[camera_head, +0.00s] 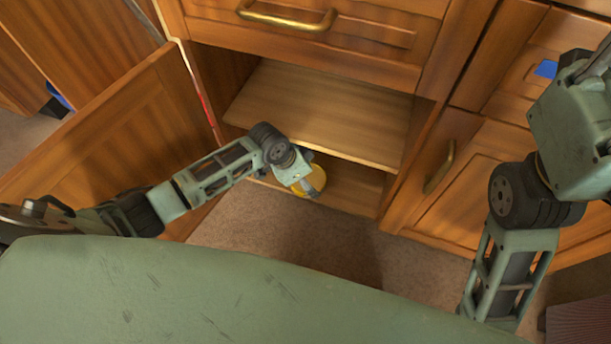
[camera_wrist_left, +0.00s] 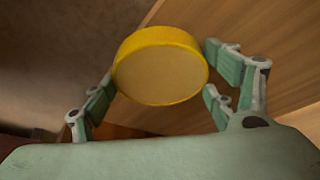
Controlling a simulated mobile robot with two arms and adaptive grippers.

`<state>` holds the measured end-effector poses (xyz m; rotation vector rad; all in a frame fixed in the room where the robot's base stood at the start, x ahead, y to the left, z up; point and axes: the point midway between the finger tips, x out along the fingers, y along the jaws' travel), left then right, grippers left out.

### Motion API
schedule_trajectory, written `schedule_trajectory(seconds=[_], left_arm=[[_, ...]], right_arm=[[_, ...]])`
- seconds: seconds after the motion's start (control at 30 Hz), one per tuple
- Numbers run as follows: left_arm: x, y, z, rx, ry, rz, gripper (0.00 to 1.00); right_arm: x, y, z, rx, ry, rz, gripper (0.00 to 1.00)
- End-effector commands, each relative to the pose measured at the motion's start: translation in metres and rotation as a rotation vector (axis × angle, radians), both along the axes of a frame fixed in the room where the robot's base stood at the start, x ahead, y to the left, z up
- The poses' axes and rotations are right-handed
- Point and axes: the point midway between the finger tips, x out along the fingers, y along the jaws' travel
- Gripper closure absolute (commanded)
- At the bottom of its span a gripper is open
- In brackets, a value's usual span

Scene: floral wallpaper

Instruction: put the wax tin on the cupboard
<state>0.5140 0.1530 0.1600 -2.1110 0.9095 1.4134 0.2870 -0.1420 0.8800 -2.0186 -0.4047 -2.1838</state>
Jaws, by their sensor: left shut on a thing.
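The wax tin (camera_wrist_left: 160,78) is a round yellow tin with a tan face, held between the fingers of my left gripper in the left wrist view. In the head view the tin (camera_head: 316,184) shows partly behind my left gripper (camera_head: 304,186), at the front of the open cupboard's lower part. The cupboard (camera_head: 320,110) is wooden, with an inner shelf and a lower floor. I cannot tell whether the tin touches the cupboard. My right arm stands at the right of the head view; its gripper is not visible.
The open cupboard door (camera_head: 110,130) stands at the left, beside my left arm. A drawer with a brass handle (camera_head: 288,20) is above the opening. A closed door with a brass handle (camera_head: 440,168) is at the right. The shelf's visible top is bare.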

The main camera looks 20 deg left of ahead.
Motion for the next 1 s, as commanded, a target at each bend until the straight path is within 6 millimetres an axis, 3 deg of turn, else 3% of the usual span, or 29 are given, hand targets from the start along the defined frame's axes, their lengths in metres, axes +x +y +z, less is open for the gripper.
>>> schedule_trajectory(seconds=[0.03,0.57,0.6,0.8,1.0], left_arm=[[0.008,-0.006,0.009,-0.012,-0.021,-0.005,0.64],[0.006,-0.004,-0.004,-0.007,-0.014,-0.002,0.64],[0.006,-0.003,-0.003,-0.007,-0.013,-0.002,0.18],[0.004,-0.002,-0.005,-0.003,-0.010,-0.001,0.00],[0.003,-0.001,-0.006,-0.002,-0.007,-0.001,0.00]], right_arm=[[0.000,0.000,0.001,0.000,0.000,0.000,0.71],[-0.001,0.001,0.001,-0.001,-0.007,-0.001,0.71],[-0.001,0.001,0.002,-0.001,-0.008,0.000,0.71],[-0.001,0.000,0.002,-0.001,-0.009,0.000,0.71],[-0.001,0.000,0.002,-0.001,-0.009,0.000,0.71]])
